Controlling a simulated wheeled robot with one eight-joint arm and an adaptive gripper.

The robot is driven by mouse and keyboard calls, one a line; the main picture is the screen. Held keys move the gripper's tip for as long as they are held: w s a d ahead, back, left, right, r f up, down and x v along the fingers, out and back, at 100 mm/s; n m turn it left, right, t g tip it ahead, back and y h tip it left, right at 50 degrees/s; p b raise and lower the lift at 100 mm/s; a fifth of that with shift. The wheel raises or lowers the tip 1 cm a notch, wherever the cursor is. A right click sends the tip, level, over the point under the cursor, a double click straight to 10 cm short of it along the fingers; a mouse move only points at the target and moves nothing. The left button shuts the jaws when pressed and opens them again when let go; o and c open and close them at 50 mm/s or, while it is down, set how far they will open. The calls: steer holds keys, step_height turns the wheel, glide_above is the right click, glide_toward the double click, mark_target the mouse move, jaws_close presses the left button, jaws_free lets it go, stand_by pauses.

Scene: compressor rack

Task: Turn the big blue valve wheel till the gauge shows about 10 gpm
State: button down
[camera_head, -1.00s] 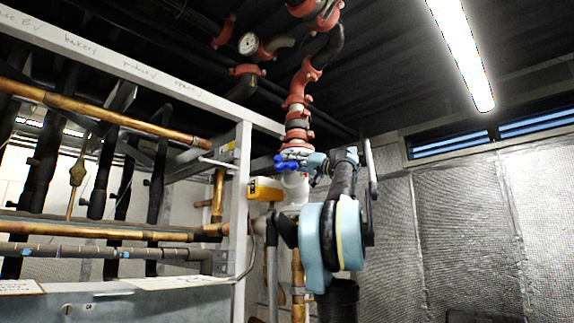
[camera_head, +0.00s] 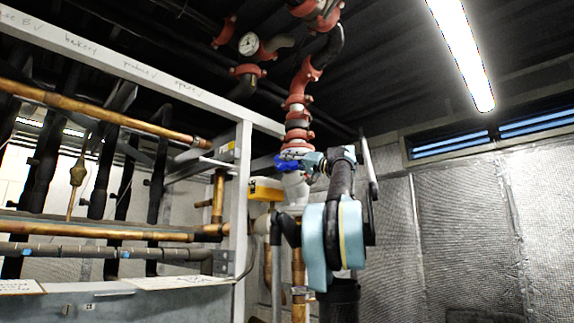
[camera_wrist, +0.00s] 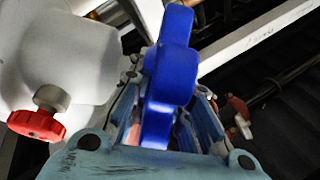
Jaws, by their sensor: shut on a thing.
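The blue valve wheel (camera_head: 288,162) sits on the pipe below the red couplings. In the wrist view the blue wheel (camera_wrist: 171,75) fills the middle, its lobed rim between the fingers. My gripper (camera_head: 307,165) is at the wheel's right side in the head view; in the wrist view my gripper (camera_wrist: 165,125) is shut on the wheel's rim. A round white-faced gauge (camera_head: 248,44) hangs among the red pipe fittings above. Its needle is too small to read. Part of the wheel is hidden by the fingers.
A white frame post (camera_head: 241,215) stands left of the valve, with a yellow box (camera_head: 265,189) near it. Copper pipes (camera_head: 110,230) run at left. A small red knob (camera_wrist: 37,123) on a white body is close beside my gripper. Open room lies at right.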

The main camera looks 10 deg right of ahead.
steer(key=shift+g, duration=0.4)
steer(key=shift+w+n+g, duration=0.1)
steer(key=shift+n+g, duration=0.9)
steer(key=shift+g, duration=0.6)
steer(key=shift+a+n+g+h, duration=0.1)
steer(key=shift+n+g+h, duration=0.3)
steer(key=shift+g, duration=0.4)
steer(key=shift+f+n+g+h, duration=0.1)
steer(key=shift+n+g+h, duration=0.3)
steer(key=shift+g, duration=0.4)
steer(key=c, duration=1.8)
jaws_free()
steer(key=shift+o, duration=0.2)
